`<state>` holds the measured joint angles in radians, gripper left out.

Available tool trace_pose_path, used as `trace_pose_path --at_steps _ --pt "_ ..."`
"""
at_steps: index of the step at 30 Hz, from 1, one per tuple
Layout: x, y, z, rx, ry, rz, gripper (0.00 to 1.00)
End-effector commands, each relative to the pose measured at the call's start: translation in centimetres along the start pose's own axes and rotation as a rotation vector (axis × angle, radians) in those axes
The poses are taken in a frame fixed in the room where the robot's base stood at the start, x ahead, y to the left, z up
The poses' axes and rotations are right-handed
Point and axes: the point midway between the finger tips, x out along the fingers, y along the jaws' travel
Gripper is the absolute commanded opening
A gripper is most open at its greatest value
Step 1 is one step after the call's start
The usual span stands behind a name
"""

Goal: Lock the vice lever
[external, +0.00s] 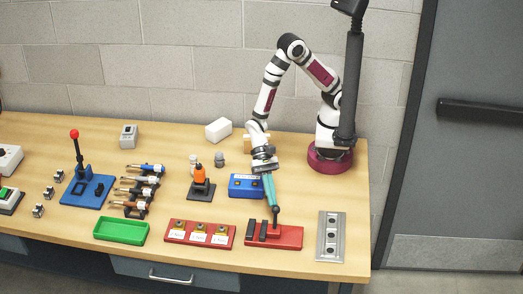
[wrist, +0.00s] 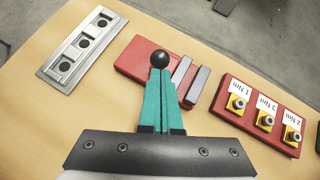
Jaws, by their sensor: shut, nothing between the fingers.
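The vice has a red base (external: 287,238) near the front edge of the table, with two dark grey jaw blocks (external: 257,230) standing side by side on it. Its lever ends in a black ball knob (external: 275,210). In the wrist view the red base (wrist: 132,58), the grey jaws (wrist: 188,80) and the black knob (wrist: 160,60) all show. My gripper (external: 273,204) has teal fingers, shut and empty, pointing down at the knob. In the wrist view the fingertips (wrist: 160,75) appear right at the knob; I cannot tell whether they touch it. The lever shaft is mostly hidden.
A metal plate with holes (external: 330,236) lies right of the vice. A red block with labelled fasteners (external: 200,233) lies left of it. A blue box (external: 246,186) stands close behind, beside my gripper. A green tray (external: 121,230) and a red-knobbed blue lever unit (external: 87,189) are further left.

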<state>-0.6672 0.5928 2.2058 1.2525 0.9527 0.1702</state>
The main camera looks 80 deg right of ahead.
Motion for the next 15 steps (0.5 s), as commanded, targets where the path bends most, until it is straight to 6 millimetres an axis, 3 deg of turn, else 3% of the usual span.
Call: trace_pose_path --at_steps 15 --pt "1.3 -1.8 4.1 0.125 0.402 0.135 0.0"
